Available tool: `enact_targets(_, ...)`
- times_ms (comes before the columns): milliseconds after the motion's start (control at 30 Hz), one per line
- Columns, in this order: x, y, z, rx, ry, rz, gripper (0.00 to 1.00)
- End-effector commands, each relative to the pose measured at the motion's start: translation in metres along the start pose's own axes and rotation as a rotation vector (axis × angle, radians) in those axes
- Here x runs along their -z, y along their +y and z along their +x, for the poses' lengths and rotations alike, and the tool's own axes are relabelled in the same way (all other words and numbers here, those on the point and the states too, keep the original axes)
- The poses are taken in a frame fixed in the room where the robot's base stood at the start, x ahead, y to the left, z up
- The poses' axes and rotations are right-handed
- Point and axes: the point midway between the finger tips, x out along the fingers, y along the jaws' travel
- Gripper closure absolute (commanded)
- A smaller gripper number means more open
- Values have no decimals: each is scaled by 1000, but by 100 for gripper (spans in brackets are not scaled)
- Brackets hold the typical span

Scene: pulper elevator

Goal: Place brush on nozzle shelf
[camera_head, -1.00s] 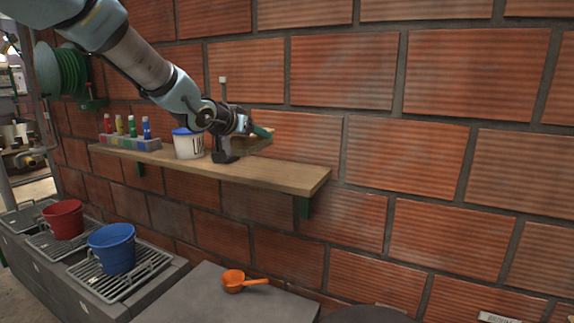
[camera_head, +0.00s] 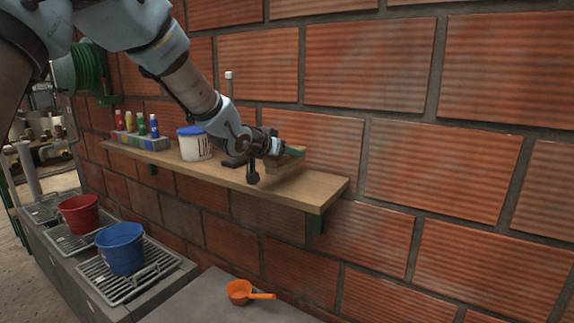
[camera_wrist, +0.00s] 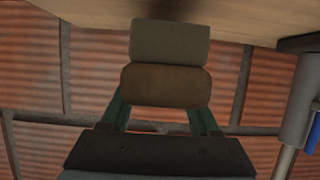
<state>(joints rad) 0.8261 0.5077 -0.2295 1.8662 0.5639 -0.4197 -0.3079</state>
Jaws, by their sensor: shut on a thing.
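My gripper (camera_head: 286,151), with green fingers, is shut on the brush and is over the right part of the wooden nozzle shelf (camera_head: 318,188) on the brick wall. In the wrist view the brush shows as a brown block (camera_wrist: 165,87) with a paler grey-tan part beyond it, between the fingers (camera_wrist: 162,118). The shelf board fills the top of that view (camera_wrist: 245,18), close to the brush's far end. A dark shadow lies on the board there. I cannot tell whether the brush touches it. In the head view the brush is mostly hidden by my gripper.
A white tub with a blue lid (camera_head: 194,145) and a rack of coloured bottles (camera_head: 140,141) stand on the shelf's left. Red (camera_head: 79,214) and blue (camera_head: 121,248) buckets stand on grates below. An orange scoop (camera_head: 243,292) lies on the grey top. The shelf's right end is clear.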

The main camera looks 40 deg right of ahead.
Motion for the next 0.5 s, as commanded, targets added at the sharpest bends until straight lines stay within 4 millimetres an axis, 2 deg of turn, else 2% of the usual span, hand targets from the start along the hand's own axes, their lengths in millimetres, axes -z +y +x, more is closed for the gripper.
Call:
enact_targets(233,-29,0,12,-1,-3,-1,99)
enact_targets(500,-32,0,13,1,0,0,99)
